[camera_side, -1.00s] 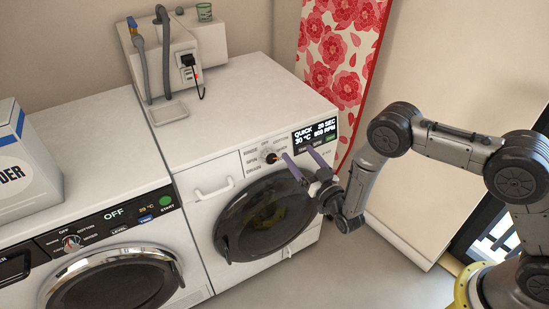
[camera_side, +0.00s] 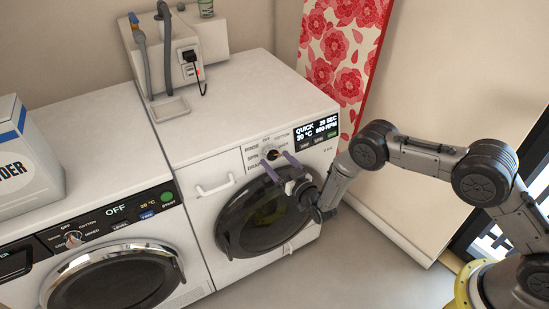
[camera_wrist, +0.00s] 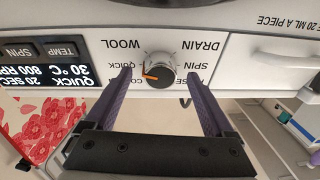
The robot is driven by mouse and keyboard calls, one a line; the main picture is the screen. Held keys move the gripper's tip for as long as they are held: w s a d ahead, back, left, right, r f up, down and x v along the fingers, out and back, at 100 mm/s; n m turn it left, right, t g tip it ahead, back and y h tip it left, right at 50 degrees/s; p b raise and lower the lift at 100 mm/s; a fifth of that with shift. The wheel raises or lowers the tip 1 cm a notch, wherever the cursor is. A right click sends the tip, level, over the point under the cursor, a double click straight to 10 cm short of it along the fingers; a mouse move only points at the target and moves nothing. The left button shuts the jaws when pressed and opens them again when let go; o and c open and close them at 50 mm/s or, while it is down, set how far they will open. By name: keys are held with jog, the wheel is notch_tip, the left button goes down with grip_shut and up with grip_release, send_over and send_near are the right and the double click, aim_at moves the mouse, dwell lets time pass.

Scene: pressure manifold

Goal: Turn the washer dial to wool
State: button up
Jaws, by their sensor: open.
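The washer dial (camera_wrist: 160,72) is a round silver knob with a dark face on the right machine's white panel. In the wrist view, which is upside down, its orange pointer aims left at QUICK. The WOOL label (camera_wrist: 120,44) is up and to the left of the dial. In the side view the dial (camera_side: 271,154) sits above the round door. My gripper (camera_wrist: 158,77) is open, with its two purple fingers on either side of the dial and apart from it in the picture. In the side view my gripper (camera_side: 276,160) is just below the dial; contact cannot be told.
The display (camera_wrist: 42,78) reads QUICK, 30 °C. The detergent drawer (camera_side: 214,187) is beside the dial, and the dark door (camera_side: 262,222) is below. A second washer (camera_side: 112,270) stands left, carrying a powder box (camera_side: 25,165).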

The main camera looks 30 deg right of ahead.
jog(key=shift+w, duration=1)
jog(key=c, duration=1.4)
